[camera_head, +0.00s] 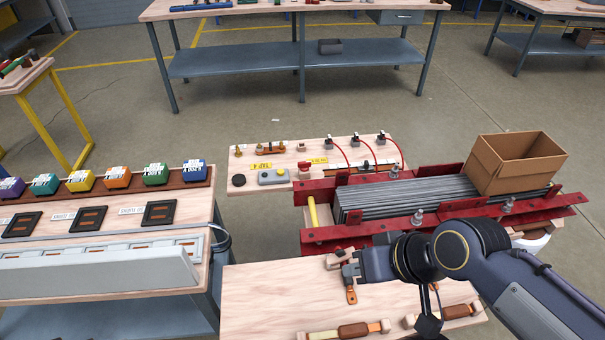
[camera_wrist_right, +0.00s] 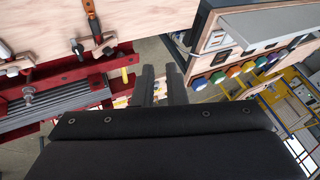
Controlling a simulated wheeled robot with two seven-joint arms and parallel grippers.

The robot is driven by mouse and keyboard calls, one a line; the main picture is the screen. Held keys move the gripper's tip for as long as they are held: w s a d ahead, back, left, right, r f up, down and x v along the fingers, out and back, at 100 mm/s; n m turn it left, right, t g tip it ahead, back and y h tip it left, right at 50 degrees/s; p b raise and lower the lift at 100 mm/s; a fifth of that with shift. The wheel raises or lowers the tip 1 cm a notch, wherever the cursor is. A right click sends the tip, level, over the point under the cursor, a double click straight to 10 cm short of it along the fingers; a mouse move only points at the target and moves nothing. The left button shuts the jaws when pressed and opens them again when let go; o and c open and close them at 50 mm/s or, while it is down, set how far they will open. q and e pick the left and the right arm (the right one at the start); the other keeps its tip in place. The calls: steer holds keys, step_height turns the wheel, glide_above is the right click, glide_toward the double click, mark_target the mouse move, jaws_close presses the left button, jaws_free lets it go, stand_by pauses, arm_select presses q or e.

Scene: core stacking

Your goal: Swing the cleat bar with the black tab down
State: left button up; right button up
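My right gripper (camera_head: 347,268) is over the front wooden bench, at the left front of the red frame. In the right wrist view its two grey fingers (camera_wrist_right: 161,76) stand apart with nothing between them. The red frame (camera_head: 438,232) clamps a stack of grey sheets (camera_head: 405,196); its beams also show in the right wrist view (camera_wrist_right: 70,80). Small upright red pieces stand on the frame's left end. I cannot make out for certain which piece is the cleat bar or its black tab. My left gripper is not in view.
A cardboard box (camera_head: 515,160) sits on the frame's right end. A yellow handle (camera_head: 312,212) stands at its left end. Colored bins (camera_head: 117,177) line the left bench.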

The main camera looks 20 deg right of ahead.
steer(key=w+d+n, duration=0.1)
steer(key=w+n, duration=0.1)
steer(key=w+d+f+n+g+b, duration=0.1)
steer(key=w+n, duration=0.2)
steer(key=w+d+n+g, duration=0.1)
steer(key=w+n, duration=0.1)
steer(key=n, duration=0.1)
steer(key=shift+w+d+f+h+b, duration=0.15)
steer(key=shift+w+d+h+b, duration=0.15)
steer(key=shift+w+b, duration=0.1)
jaws_close()
steer(key=n+g+b, duration=0.1)
steer(key=n+g, duration=0.2)
steer(key=n, duration=0.6)
glide_above(338, 251)
step_height(338, 251, down, 6)
steer(key=f, duration=1.2)
steer(key=shift+a+b, duration=0.2)
steer(key=shift+b, duration=0.1)
steer(key=shift+s+d+f, duration=0.1)
steer(key=shift+d+f, duration=0.1)
steer(key=shift+f, duration=0.25)
